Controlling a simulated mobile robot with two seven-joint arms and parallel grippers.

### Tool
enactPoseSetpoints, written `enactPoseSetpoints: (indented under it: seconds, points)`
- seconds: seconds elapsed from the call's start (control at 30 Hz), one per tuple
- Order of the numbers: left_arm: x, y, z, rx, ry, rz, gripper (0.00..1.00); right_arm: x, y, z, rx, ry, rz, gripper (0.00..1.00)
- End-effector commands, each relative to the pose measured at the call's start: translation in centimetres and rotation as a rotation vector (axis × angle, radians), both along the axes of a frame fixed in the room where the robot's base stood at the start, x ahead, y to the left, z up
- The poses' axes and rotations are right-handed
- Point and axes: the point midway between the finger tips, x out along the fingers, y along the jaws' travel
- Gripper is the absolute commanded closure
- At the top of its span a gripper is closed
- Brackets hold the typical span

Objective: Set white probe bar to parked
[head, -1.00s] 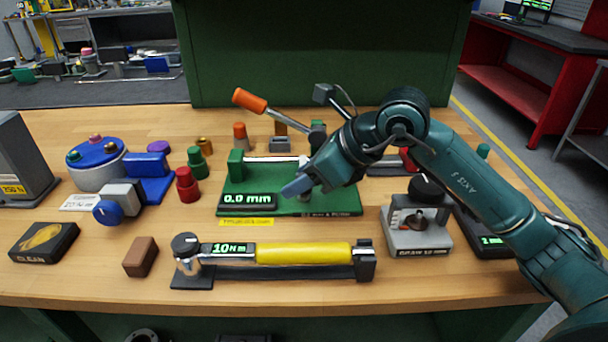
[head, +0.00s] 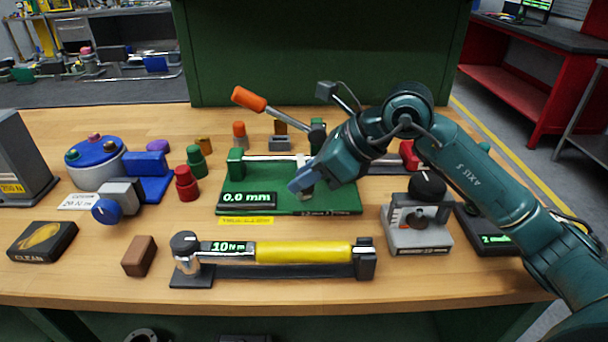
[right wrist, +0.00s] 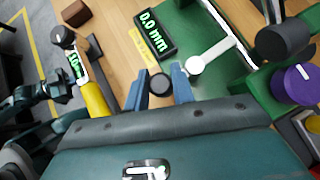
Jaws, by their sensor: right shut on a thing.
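The white probe bar stands on the green gauge fixture (head: 262,201), beside its rail. In the head view most of it is hidden behind my right gripper (head: 301,186). In the right wrist view the white probe bar (right wrist: 211,56) runs from the rail towards my right gripper (right wrist: 160,86), with a pale round hub near its end. A dark round knob (right wrist: 160,83), in line with the bar, sits between my blue fingers, which are shut on it. The fixture's display (head: 248,199) reads 0.0 mm. My left arm seems to show small at the left of the right wrist view; its jaws are unclear.
A yellow torque tool (head: 303,252) lies in front of the fixture. A grey device with a black knob (head: 417,228) stands close on the right. An orange-handled lever (head: 249,100) rises behind. Red (head: 187,185) and green (head: 197,162) pegs stand left.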

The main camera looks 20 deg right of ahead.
Motion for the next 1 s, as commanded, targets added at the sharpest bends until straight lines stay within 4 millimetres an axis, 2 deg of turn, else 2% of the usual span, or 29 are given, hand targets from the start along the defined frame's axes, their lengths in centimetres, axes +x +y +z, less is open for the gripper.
enactPoseSetpoints:
  seconds: [0.5,1.0]
  points:
    - [-0.5,0.7,0.1,0.005,-0.036,0.017,1.0,0.2,-2.3,0.0,0.003,0.0,0.443,0.98]
    - [-0.5,0.8,0.6,0.006,-0.061,0.016,1.0,1.2,-4.2,0.1,0.003,0.0,0.897,0.98]
